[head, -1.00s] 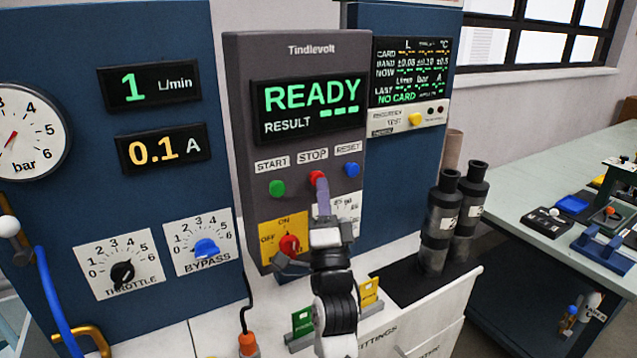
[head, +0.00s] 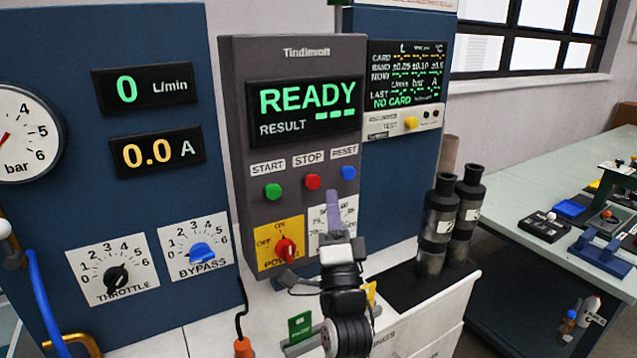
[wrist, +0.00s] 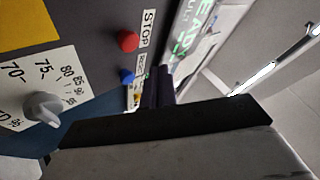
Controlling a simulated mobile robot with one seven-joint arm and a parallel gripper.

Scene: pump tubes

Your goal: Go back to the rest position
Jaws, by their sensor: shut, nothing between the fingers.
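My gripper (head: 333,212) is shut and empty, its purple-grey fingers pointing up in front of the lower right of the grey Tindlevolt control box (head: 232,120). It is below the red STOP button (head: 313,182) and apart from it. In the wrist view the shut fingers (wrist: 158,85) show beside the red STOP button (wrist: 128,41) and the blue RESET button (wrist: 127,76). The box's screen (head: 306,108) reads READY. The fingers partly cover a white dial plate in the head view; its grey knob (wrist: 42,108) shows in the wrist view.
Left of the box are the THROTTLE knob (head: 117,279), the BYPASS knob (head: 201,254) and a blue hose (head: 41,300). Dark cylinders (head: 438,225) stand on a black mat to the right. A green card (head: 300,326) stands near my arm. A bench (head: 560,240) is at the far right.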

